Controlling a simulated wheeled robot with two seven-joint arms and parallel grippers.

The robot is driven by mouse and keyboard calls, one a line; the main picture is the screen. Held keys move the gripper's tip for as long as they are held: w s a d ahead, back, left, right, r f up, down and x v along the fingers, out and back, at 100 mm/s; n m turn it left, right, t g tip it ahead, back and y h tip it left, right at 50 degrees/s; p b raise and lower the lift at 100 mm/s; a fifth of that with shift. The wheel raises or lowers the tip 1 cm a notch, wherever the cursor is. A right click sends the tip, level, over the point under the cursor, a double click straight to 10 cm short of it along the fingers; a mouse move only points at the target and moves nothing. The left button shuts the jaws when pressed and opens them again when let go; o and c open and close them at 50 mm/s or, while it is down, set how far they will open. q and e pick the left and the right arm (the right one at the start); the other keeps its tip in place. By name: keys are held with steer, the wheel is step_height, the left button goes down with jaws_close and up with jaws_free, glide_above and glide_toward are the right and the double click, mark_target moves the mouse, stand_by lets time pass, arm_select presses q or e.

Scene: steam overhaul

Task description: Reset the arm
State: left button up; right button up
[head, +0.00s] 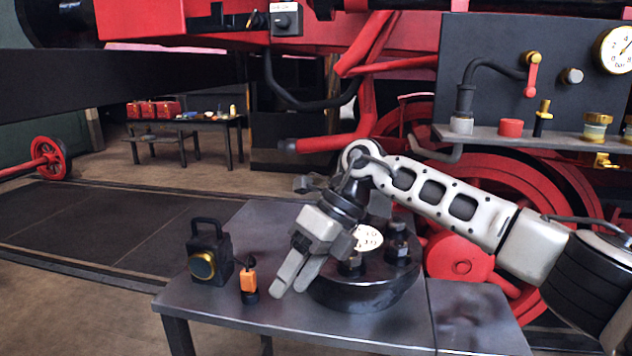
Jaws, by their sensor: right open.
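My right arm comes in from the right of the head view, bent over the dark metal table (300,328). My right gripper (291,284) points down and to the left, with its two fingers apart and nothing seen between them. It is in front of a round dark part (372,293) with upright studs and a pale dial (368,237); the gripper and wrist hide some of that part. I cannot tell whether the fingers touch it. My left gripper is not in view.
A black lantern (209,256) and a small orange-and-black item (248,280) stand on the table left of my gripper. A dark panel with a gauge (613,50) and a shelf (560,138) of fittings is behind my arm. A red wheel (510,190) is behind. The table's front left is clear.

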steer(key=s+a+f+m+g+y, duration=0.2)
steer(key=s+a+m+g+y, duration=0.1)
steer(key=s+a+y, duration=0.6)
steer(key=w+d+f+m+t+h, duration=0.2)
steer(key=d+f+m+t, duration=0.3)
steer(key=m+t, duration=0.9)
steer(key=w+d+f+m+t+h, duration=0.15)
steer(key=d+f+m+t, duration=0.45)
steer(key=m, duration=1.1)
steer(key=s+d+f+m+g+h, duration=0.3)
steer(key=s+d+f+m+h, duration=0.5)
steer(key=s+d+f+m, duration=0.3)
steer(key=s+d+f, duration=0.3)
steer(key=f, duration=0.1)
steer(key=shift+s+d, duration=0.35)
